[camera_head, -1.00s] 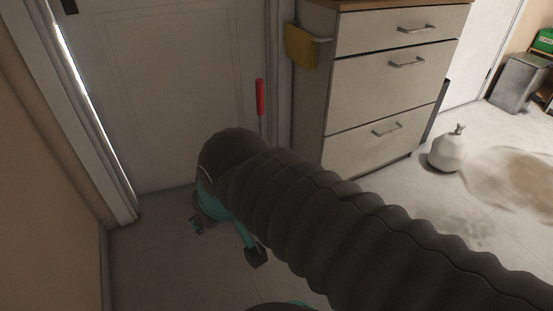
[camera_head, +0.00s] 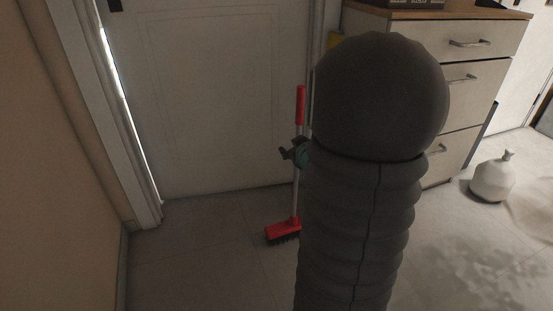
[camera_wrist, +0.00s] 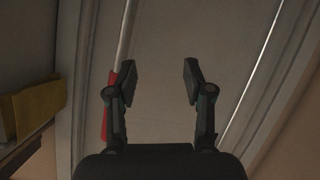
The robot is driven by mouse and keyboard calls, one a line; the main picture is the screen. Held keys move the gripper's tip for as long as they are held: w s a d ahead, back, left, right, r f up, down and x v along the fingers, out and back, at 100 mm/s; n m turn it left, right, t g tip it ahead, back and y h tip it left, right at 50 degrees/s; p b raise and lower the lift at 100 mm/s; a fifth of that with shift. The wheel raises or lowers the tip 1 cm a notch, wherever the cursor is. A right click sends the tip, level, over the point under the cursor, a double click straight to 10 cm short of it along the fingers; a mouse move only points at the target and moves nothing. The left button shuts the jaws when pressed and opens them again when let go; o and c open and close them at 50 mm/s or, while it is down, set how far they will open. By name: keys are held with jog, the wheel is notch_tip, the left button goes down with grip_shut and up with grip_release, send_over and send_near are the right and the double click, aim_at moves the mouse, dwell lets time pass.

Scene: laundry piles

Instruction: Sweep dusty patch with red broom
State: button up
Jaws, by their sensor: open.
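The red broom stands upright against the white door in the head view, with a red grip (camera_head: 300,105), a thin pale pole and a red head with dark bristles (camera_head: 283,231) on the floor. My gripper (camera_head: 292,153) is at the pole just below the grip, partly hidden by my arm. In the wrist view my gripper (camera_wrist: 157,80) is open with nothing between its fingers. The broom's red grip (camera_wrist: 110,103) and pole are by the left finger, outside the gap. A mottled dusty patch (camera_head: 480,268) lies on the floor at lower right, partly cut off.
A cream drawer cabinet (camera_head: 456,103) stands right of the door, partly behind my arm. A white knotted sack-like object (camera_head: 492,178) is on the floor beside it. A yellow cloth (camera_wrist: 37,103) hangs at left in the wrist view. Floor left of the broom is clear.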

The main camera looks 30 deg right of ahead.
jog(key=s+d+f+t+y+b, duration=0.1)
jog(key=s+d+f+t+y, duration=0.2)
jog(key=f, duration=0.4)
jog(key=s+d+f+t+y+b, duration=0.1)
jog(key=s+d+f+t+b, duration=0.1)
jog(key=s+d+f, duration=0.3)
jog(key=w+f, duration=0.1)
jog(key=w, duration=1.4)
jog(key=shift+a, duration=0.25)
grip_shut()
jog(key=shift+r, duration=0.1)
notch_tip(320, 180, up, 10)
jog(key=p, duration=0.4)
jog(key=shift+p, duration=0.35)
